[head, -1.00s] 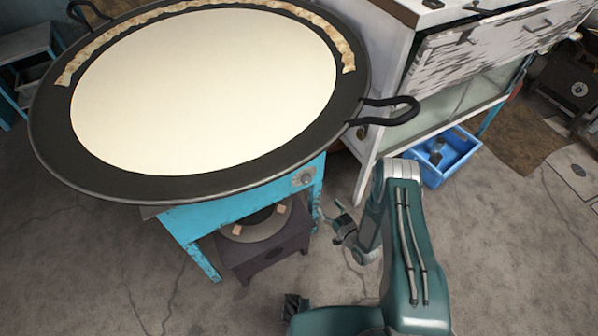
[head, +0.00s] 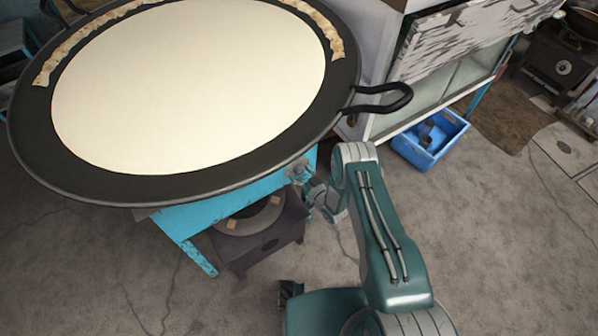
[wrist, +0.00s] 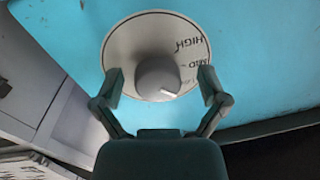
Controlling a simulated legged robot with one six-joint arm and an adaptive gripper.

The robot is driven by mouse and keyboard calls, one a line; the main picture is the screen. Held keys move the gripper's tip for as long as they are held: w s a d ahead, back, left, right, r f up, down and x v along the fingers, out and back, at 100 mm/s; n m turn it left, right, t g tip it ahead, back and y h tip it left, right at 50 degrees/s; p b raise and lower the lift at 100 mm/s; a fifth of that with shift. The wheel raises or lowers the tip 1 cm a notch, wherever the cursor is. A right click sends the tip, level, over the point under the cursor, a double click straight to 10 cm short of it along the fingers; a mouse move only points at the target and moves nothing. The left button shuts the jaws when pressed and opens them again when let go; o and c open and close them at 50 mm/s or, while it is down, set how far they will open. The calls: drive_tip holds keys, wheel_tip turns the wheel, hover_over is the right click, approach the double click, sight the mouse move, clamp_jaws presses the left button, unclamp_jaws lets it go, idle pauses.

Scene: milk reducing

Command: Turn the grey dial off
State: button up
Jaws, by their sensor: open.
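The grey dial (wrist: 158,78) is a round knob on a pale disc (wrist: 125,45) with the words HIGH and MED, fixed to a blue panel (wrist: 250,50). A white mark on the knob points to the lower right in the wrist view. My gripper (wrist: 160,84) is open, with one finger on each side of the knob. The fingers overlap the disc's edges in the picture; I see no contact with the knob. In the head view my gripper (head: 304,178) is at the front right of the blue stand (head: 190,215), where the dial is mostly hidden.
A wide black pan (head: 130,190) with pale liquid sits over the blue stand. Its black handle (head: 385,100) juts out above my arm. A dark burner box (head: 255,255) is under the pan. A blue crate (head: 430,140) lies on the floor at right. Floor in front is clear.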

drive_tip(key=shift+w+d, duration=0.1)
drive_tip(key=shift+d, duration=0.15)
drive_tip(key=shift+a, duration=0.1)
drive_tip(key=c, duration=1.1)
drive_tip(key=shift+c, duration=0.2)
drive_tip(key=shift+m, duration=0.3)
drive_tip(key=m, duration=0.3)
drive_tip(key=shift+m, duration=0.3)
drive_tip(key=shift+r+m, duration=0.1)
drive_tip(key=shift+m, duration=1.9)
drive_tip(key=shift+t, duration=0.3)
